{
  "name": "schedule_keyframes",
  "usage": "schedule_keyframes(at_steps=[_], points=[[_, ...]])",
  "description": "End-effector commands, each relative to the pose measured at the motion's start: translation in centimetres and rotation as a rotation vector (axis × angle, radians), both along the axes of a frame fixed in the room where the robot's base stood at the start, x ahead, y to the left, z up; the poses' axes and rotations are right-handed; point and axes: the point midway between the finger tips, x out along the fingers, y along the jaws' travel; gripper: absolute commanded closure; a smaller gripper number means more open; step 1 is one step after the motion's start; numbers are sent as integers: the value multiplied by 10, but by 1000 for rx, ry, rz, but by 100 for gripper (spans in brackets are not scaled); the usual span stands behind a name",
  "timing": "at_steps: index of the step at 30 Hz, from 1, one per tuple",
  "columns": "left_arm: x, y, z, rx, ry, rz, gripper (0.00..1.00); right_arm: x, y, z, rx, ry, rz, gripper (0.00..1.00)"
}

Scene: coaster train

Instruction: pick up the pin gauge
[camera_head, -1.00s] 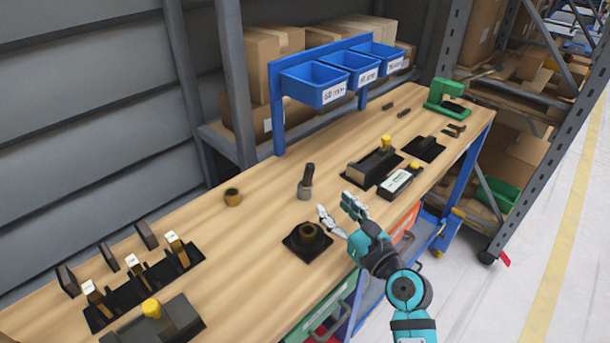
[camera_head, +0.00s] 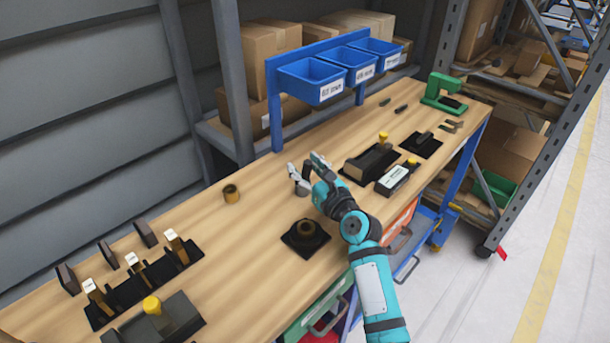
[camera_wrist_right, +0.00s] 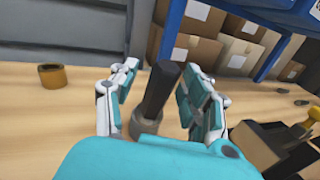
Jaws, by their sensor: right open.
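The pin gauge, a dark upright cylinder (camera_wrist_right: 160,88) with a grey collar at its foot (camera_wrist_right: 147,120), stands on the wooden workbench. In the right wrist view it stands between the two fingers of my right gripper (camera_wrist_right: 160,92), leaning slightly in the picture. The fingers are open on either side of it, and a gap shows at least on the left. In the head view my right gripper (camera_head: 306,172) is at the same spot and mostly hides the gauge. My left gripper is not in view.
A black square base with a brown ring (camera_head: 306,232) lies in front of the gripper. A small brown ring (camera_head: 231,193) stands to the left. Black fixtures (camera_head: 370,163) are to the right. Blue bins (camera_head: 312,82) hang behind. Bare wood (camera_head: 225,235) lies to the left.

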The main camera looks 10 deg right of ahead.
Motion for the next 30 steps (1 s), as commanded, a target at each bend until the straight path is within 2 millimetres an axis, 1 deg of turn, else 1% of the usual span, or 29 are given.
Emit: schedule_keyframes(at_steps=[5, 6, 15, 16, 17, 30], points=[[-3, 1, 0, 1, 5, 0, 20, 0, 0, 0, 0, 1, 0, 52], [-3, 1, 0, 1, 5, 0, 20, 0, 0, 0, 0, 1, 0, 55], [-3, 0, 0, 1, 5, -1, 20, 0, 0, 0, 0, 0, 0, 94], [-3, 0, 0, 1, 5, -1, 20, 0, 0, 0, 0, 0, 0, 98], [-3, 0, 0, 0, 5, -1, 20, 0, 0, 0, 0, 0, 0, 100], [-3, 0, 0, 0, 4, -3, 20, -1, 0, -2, -1, 3, 1, 100]])
